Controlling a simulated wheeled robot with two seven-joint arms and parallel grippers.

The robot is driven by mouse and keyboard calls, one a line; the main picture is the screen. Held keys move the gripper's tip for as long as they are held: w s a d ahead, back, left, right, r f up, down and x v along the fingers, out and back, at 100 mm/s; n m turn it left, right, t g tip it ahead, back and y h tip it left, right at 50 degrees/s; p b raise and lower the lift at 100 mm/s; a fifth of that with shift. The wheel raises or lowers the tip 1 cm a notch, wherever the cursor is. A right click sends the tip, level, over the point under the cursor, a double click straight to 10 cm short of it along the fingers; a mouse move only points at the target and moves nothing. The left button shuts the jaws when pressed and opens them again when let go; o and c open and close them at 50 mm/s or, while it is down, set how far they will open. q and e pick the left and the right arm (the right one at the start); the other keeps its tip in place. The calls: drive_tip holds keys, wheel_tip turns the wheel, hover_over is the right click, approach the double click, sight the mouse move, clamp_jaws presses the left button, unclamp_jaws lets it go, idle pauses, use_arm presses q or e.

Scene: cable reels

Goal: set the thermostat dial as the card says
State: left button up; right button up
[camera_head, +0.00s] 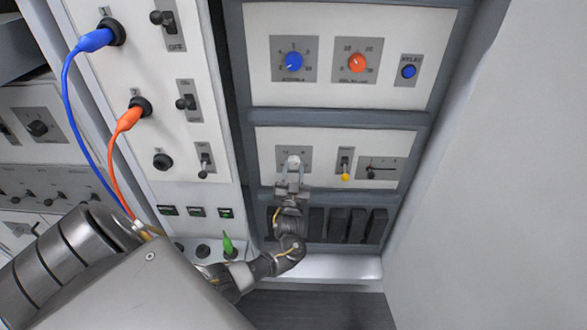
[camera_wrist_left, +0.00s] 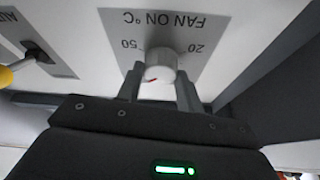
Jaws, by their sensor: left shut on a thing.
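The thermostat dial (camera_head: 293,160) is a pale round knob on the lower white panel in the head view. In the left wrist view the dial (camera_wrist_left: 160,62) shows a red pointer mark on its lower left. Its plate (camera_wrist_left: 198,22) reads "FAN ON °C" upside down, with 20 and 50 legible. My left gripper (camera_head: 292,174) is shut on the dial, one finger on each side. The fingers also show in the wrist view (camera_wrist_left: 160,82). I cannot make out a card. My right gripper is not in view.
Blue (camera_head: 293,62) and orange (camera_head: 357,62) knobs are above. A blue cable (camera_head: 66,100) and an orange cable (camera_head: 112,150) hang at left.

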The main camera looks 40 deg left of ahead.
use_arm(q)
drive_tip(key=shift+a+r+m+t+h+p, duration=0.1)
drive_tip(key=shift+r+m+t+h+p, duration=0.15)
drive_tip(key=shift+m+h+p, duration=0.65)
drive_tip(key=m, duration=0.3)
drive_tip(key=shift+s+t, duration=0.1)
drive_tip(key=shift+t, duration=0.15)
drive_tip(key=m+h+p, duration=0.1)
drive_tip(key=m+p, duration=0.1)
drive_tip(key=shift+m, duration=0.3)
drive_tip(key=shift+f+m+t+h, duration=0.1)
drive_tip(key=shift+m+t+h, duration=0.2)
drive_tip(key=shift+m+h, duration=0.25)
drive_tip(key=shift+m+p, duration=0.25)
drive_tip(key=shift+p, duration=0.15)
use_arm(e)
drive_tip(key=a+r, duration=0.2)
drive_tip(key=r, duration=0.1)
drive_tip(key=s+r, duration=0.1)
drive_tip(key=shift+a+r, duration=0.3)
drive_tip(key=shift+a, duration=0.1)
use_arm(q)
drive_tip(key=shift+f+h, duration=0.1)
drive_tip(key=shift+h, duration=0.15)
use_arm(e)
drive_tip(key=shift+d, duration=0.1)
use_arm(q)
drive_tip(key=o, duration=1)
